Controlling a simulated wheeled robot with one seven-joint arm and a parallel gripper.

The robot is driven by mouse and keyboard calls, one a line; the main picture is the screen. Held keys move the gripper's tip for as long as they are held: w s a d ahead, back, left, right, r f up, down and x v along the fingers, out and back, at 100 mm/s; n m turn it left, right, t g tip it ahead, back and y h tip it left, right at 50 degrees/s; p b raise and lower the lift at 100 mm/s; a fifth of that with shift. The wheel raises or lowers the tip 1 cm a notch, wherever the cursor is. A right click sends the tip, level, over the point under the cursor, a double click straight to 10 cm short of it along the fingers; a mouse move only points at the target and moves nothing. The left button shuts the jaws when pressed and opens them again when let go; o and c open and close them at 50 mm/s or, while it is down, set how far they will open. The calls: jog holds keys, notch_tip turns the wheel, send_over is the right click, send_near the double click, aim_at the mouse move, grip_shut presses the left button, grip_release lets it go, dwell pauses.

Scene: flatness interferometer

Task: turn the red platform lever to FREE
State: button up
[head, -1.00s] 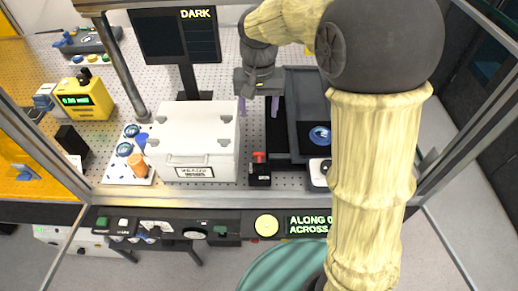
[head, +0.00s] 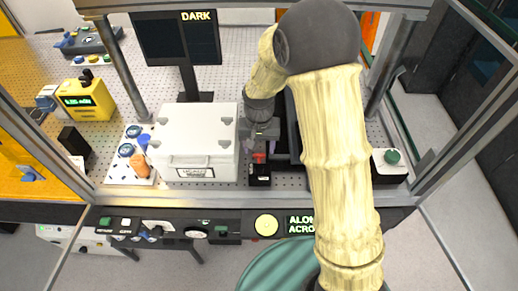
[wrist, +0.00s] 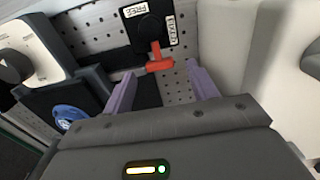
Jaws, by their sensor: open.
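The red platform lever (head: 259,157) stands on a small black block at the table's front edge, right of the white box. In the wrist view, the red lever (wrist: 158,60) is a T-shaped handle on a black round pivot. A FREE label (wrist: 133,10) is at the pivot's upper left and a FIXED label (wrist: 172,30) on its right. The handle points down in that picture, away from FREE. My gripper (wrist: 162,84) is open, its two purple fingers on either side of the handle's end, apart from it. In the head view, my gripper (head: 263,146) is just behind the lever.
The white lidded box (head: 196,140) stands close on the left of the lever. A dark unit lies to the right, partly hidden by my arm. A green button (head: 392,156) sits farther right. A metal frame rail (head: 200,200) runs along the front, and a DARK screen (head: 200,38) stands behind.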

jog(key=shift+f, duration=1.2)
jog(key=shift+c, duration=0.2)
jog(key=c, duration=1)
jog(key=shift+o, duration=0.3)
